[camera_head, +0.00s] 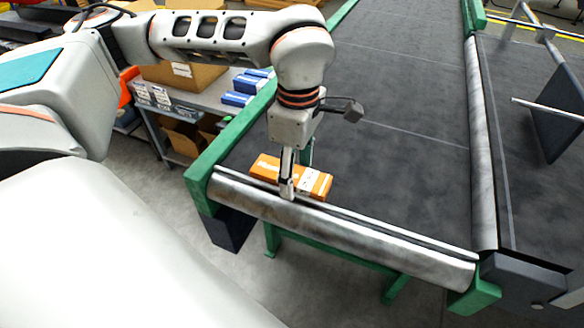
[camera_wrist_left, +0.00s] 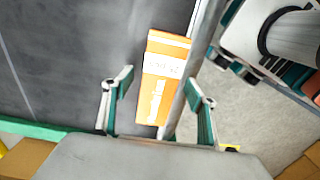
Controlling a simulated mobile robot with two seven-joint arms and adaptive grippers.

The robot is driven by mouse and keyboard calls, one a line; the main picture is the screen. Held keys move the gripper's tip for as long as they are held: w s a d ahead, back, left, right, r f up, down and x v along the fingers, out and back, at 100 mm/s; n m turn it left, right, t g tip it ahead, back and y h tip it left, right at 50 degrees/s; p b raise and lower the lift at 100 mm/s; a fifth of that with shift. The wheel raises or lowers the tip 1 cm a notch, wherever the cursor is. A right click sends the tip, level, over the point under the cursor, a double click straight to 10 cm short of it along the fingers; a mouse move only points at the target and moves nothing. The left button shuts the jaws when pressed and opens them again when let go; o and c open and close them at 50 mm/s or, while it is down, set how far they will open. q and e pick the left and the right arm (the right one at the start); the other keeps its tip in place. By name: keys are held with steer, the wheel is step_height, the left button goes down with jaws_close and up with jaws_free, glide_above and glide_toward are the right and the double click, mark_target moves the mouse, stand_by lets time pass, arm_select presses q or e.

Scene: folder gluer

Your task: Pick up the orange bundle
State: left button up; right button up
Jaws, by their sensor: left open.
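The orange bundle (camera_head: 265,168) lies on the dark conveyor belt near its front end, beside the metal roller. It is a flat orange box with white labels, and my left gripper hides part of its middle in the head view. My left gripper (camera_head: 287,190) points down at the bundle. In the left wrist view the bundle (camera_wrist_left: 160,78) extends between the two open fingers of the left gripper (camera_wrist_left: 160,102), with one finger on each side. My right gripper is not in view.
The metal roller (camera_head: 350,235) and green frame (camera_head: 215,150) edge the dark belt (camera_head: 400,120). A grey shelf (camera_head: 205,97) with blue and white boxes stands at the left. A second belt lies at the right. The belt behind the bundle is clear.

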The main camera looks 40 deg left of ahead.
arm_select(q)
steer(key=c, duration=1.3)
steer(key=shift+r, duration=0.1)
